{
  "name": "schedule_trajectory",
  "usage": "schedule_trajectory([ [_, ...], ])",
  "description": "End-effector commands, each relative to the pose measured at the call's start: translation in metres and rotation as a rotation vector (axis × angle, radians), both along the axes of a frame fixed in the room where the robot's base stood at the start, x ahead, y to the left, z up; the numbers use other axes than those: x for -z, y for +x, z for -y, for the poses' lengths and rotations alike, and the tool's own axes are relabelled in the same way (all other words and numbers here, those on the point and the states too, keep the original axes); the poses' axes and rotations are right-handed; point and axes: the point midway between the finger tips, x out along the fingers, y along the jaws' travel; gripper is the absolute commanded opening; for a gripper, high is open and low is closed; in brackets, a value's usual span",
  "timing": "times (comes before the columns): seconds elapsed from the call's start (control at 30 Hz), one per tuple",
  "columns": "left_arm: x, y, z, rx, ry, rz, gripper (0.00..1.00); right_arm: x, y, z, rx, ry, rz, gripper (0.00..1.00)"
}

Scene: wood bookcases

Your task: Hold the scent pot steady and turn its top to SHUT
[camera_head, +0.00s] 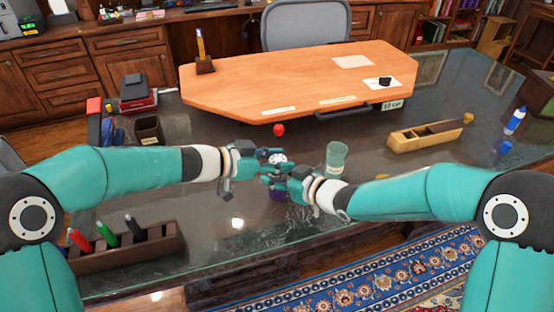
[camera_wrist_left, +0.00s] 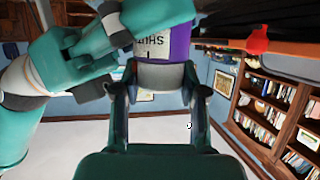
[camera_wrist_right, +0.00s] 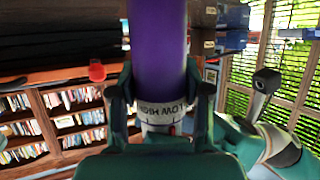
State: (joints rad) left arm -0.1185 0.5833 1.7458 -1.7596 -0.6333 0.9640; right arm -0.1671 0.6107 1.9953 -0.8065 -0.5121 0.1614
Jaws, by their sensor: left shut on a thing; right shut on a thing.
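The scent pot (camera_head: 277,195) is purple with a pale lettered top, held between my two grippers near the middle of the head view. Its purple part also shows in the right wrist view (camera_wrist_right: 158,45). My left gripper (camera_head: 264,158) is shut on the pot; in its wrist view the pale part (camera_wrist_left: 158,75) is between the fingers, beside upside-down SHUT lettering. My right gripper (camera_head: 279,178) is also shut on the pot; its fingers flank the pale ring (camera_wrist_right: 160,108) with HIGH and LOW lettering and a red mark. The grippers hide much of the pot in the head view.
A green glass (camera_head: 337,157) stands just right of my right gripper, and a red object (camera_head: 279,130) lies behind the pot. A pen rack (camera_head: 125,248) is front left, a wooden plane (camera_head: 425,136) right. The orange desk top (camera_head: 300,75) lies beyond.

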Motion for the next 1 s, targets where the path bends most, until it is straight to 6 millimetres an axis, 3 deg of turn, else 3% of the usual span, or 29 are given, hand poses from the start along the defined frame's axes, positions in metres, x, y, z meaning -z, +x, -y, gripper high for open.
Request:
schedule_trajectory([
  [0.5,-0.0001,0.0017,0.0007,0.460,0.003,0.002,0.07,0.0037,-0.0030,-0.0023,-0.009,-0.007,-0.005,0.05],
  [1.0,-0.0015,0.0025,0.0026,0.735,-0.003,0.005,0.07,0.0036,-0.0029,-0.0023,-0.009,-0.007,-0.006,0.05],
])
